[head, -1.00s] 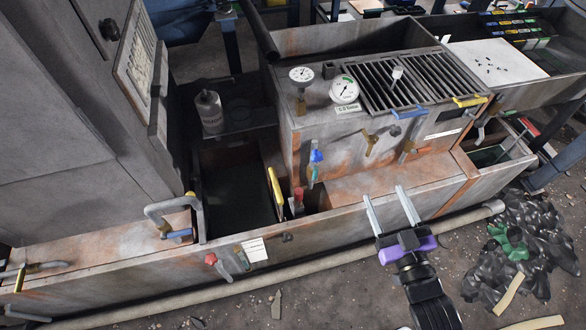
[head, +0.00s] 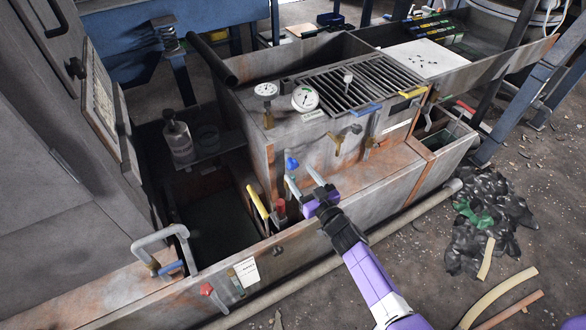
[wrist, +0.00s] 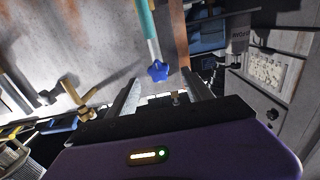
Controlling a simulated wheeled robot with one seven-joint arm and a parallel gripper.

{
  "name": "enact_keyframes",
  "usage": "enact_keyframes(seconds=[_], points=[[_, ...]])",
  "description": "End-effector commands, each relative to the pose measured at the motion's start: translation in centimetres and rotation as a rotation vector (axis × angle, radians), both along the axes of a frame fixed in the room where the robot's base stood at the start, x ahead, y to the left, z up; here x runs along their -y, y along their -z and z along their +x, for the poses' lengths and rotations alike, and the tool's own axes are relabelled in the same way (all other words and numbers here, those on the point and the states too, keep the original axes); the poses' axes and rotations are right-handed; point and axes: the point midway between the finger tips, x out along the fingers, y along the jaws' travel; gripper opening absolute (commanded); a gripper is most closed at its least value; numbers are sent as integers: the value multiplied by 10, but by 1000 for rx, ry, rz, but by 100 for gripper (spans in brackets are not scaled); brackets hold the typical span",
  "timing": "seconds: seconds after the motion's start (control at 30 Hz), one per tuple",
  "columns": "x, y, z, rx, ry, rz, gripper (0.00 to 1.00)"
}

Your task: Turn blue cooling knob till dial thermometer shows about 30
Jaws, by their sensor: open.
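The blue knob (head: 292,163) is on the front face of the rusty metal box, beside my gripper. It also shows in the wrist view as a blue star-shaped knob (wrist: 158,71) at the end of a teal stem, just beyond the gap between my fingers. My gripper (head: 303,174) is open and empty; its fingers also show in the wrist view (wrist: 160,95). Two round white dials stand on top of the box: a smaller one (head: 266,89) on a brass stem and a larger one (head: 305,98). Their readings are too small to tell.
A red knob (head: 279,206) and a yellow handle (head: 258,203) stand close to the left of my gripper. A brass valve (head: 338,142) is on the box face to the right. A dark open tank (head: 205,235) lies at left. Black bags (head: 485,215) lie on the floor at right.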

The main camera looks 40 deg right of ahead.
Motion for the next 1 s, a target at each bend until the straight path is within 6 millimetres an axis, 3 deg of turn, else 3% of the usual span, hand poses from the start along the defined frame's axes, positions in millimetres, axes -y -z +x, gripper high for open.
enact_keyframes(seconds=[0.1, 0.3, 0.67, 0.9, 0.97, 1.0], points=[[5, -1, 18, 2, 1, 0, 59], [10, 0, 35, 0, 1, 1, 59], [11, 0, 39, -1, 1, 0, 59], [11, 0, 39, -1, 0, 0, 12], [11, 0, 39, -1, 0, 0, 0], [11, 0, 39, -1, 0, 0, 0]])
